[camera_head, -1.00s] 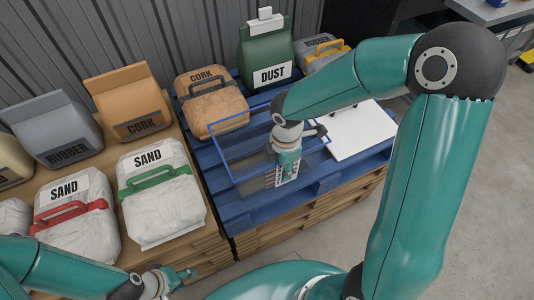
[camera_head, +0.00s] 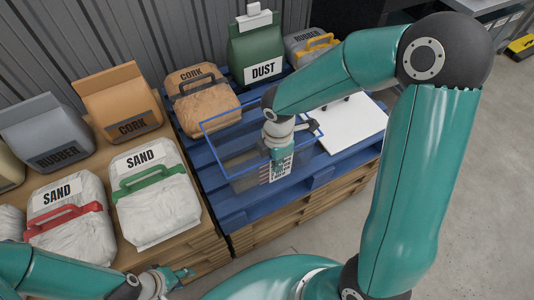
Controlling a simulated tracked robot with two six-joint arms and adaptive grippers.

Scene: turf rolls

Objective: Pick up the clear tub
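The clear tub (camera_head: 245,184) has a thin blue rim and see-through walls, with a printed label on its near right side. It is at the blue pallet; I cannot tell whether its base touches the slats. My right gripper (camera_head: 281,154) points down at the tub's near right wall, close above the label. Its fingertips overlap the wall, and whether they are closed on it is not clear. My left gripper (camera_head: 178,274) is low in the picture, beside the wooden stack's front edge and away from the tub. Its fingers are too small to read.
The blue pallet (camera_head: 222,208) also bears a white board (camera_head: 350,128) right of the tub, a brown CORK bag (camera_head: 203,106), a green DUST bag (camera_head: 257,48) and a RUBBER bag (camera_head: 303,45) behind. SAND bags (camera_head: 155,205) stand left.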

